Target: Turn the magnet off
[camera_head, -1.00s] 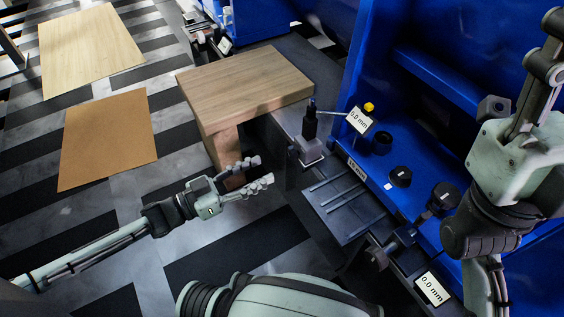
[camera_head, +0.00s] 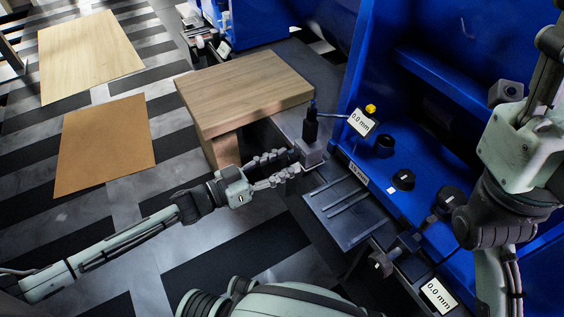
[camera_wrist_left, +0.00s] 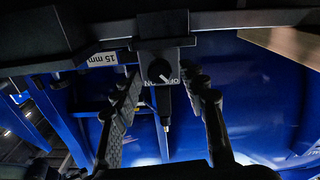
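The magnet is a small dark block (camera_head: 311,152) with a dark post on top, on the machine's dark ledge in the head view. In the left wrist view its face shows a round knob (camera_wrist_left: 159,70) with a white pointer mark and partly hidden ON/OFF lettering. My left gripper (camera_head: 292,163) is open, its fingertips close to the near side of the block. In the left wrist view the open fingers (camera_wrist_left: 163,92) stand left and right of the knob, with a gap. Contact cannot be told. My right gripper (camera_head: 545,70) is at the right edge, fingertips cut off.
A wooden table (camera_head: 245,85) stands just left of the block. A grooved dark plate (camera_head: 346,210) lies in front.

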